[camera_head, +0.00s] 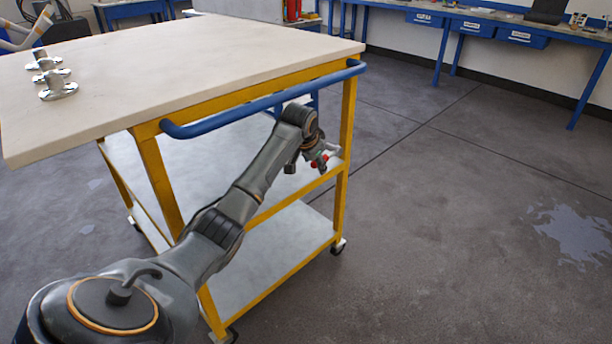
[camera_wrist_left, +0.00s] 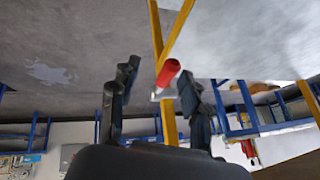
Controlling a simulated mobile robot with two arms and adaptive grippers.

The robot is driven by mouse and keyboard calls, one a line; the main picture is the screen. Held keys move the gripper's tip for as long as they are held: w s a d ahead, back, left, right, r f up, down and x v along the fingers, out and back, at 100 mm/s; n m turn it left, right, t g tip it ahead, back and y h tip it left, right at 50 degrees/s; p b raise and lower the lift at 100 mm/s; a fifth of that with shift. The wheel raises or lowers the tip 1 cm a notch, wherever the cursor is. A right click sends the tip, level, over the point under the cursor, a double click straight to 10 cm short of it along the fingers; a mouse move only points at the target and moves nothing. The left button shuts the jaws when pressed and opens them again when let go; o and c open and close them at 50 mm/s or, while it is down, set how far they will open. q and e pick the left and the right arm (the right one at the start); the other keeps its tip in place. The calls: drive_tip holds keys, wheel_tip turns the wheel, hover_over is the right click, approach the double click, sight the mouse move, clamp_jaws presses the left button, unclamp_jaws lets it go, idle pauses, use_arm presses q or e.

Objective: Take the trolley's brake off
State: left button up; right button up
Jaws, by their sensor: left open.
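The trolley (camera_head: 225,55) has a pale top, a yellow frame and a blue push handle (camera_head: 270,100). A small brake lever with a red grip (camera_head: 320,160) sits at the frame's right post, below the handle. My left gripper (camera_head: 310,165) is beside this lever and partly hides it. In the left wrist view, the red grip (camera_wrist_left: 168,73) appears between the open fingers of my left gripper (camera_wrist_left: 158,80), closer to the right finger. I cannot tell whether a finger touches it. My right gripper is not in view.
Shiny flanged metal parts (camera_head: 52,80) stand on the trolley top at the left. The trolley has lower shelves (camera_head: 270,255) and castors (camera_head: 338,246). A blue workbench (camera_head: 470,22) runs along the back wall. The floor (camera_head: 450,210) to the right is clear.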

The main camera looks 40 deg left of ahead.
use_arm(q)
drive_tip(key=s+d, duration=0.2)
drive_tip(key=s, duration=0.4)
drive_tip(key=shift+s+d, duration=0.3)
drive_tip(key=shift+s, duration=0.05)
